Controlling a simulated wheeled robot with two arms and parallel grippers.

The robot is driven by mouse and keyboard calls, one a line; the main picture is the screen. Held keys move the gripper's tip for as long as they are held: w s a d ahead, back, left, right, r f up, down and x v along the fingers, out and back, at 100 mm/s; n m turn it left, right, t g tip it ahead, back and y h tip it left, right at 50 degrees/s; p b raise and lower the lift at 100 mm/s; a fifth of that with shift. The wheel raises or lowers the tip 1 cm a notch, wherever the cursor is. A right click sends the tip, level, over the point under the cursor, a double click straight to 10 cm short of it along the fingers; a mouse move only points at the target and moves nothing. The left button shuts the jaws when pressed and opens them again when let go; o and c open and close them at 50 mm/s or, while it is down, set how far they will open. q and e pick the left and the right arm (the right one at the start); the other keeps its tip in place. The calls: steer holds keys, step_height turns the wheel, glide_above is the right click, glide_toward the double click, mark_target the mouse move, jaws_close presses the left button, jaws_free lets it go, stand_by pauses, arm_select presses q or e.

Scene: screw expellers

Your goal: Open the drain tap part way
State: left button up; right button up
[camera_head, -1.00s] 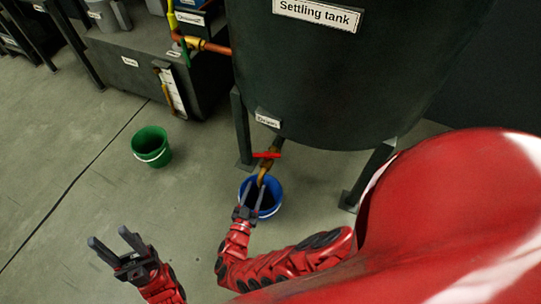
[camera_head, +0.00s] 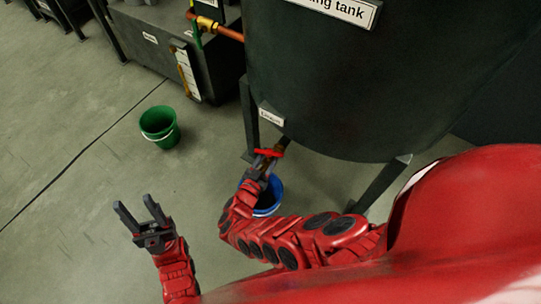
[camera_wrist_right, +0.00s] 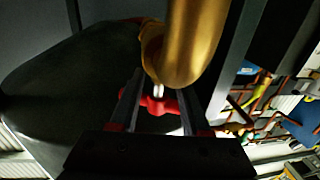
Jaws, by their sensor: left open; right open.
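The drain tap has a red handle (camera_head: 269,153) on a brass pipe under the dark settling tank (camera_head: 345,95). In the right wrist view the red handle (camera_wrist_right: 158,104) shows between my two fingers, with the brass pipe (camera_wrist_right: 192,45) close in front. My right gripper (camera_head: 262,165) is open at the tap, its fingers on either side of the handle; whether they touch it I cannot tell. My left gripper (camera_head: 136,208) is open and empty over the floor at the lower left.
A blue bucket (camera_head: 273,193) stands on the floor under the tap, partly hidden by my right arm. A green bucket (camera_head: 159,126) stands to the left. Tank legs (camera_head: 378,186) flank the tap.

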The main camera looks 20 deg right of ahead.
jaws_close()
steer(key=n+t+y+p, duration=0.1)
steer(key=y+p, duration=0.1)
steer(key=p, duration=0.1)
steer(key=shift+s+d+r+n+t, duration=0.15)
steer(key=shift+r+n+t, duration=0.2)
steer(key=shift+n+t, duration=0.05)
steer(key=shift+f+n+t+y+p, duration=0.1)
steer(key=shift+n+t+y+p, duration=0.25)
steer(key=shift+y+p, duration=0.25)
steer(key=shift+f+n+t+y, duration=0.2)
steer(key=shift+n+t+y, duration=0.15)
steer(key=shift+n+y, duration=0.3)
jaws_free()
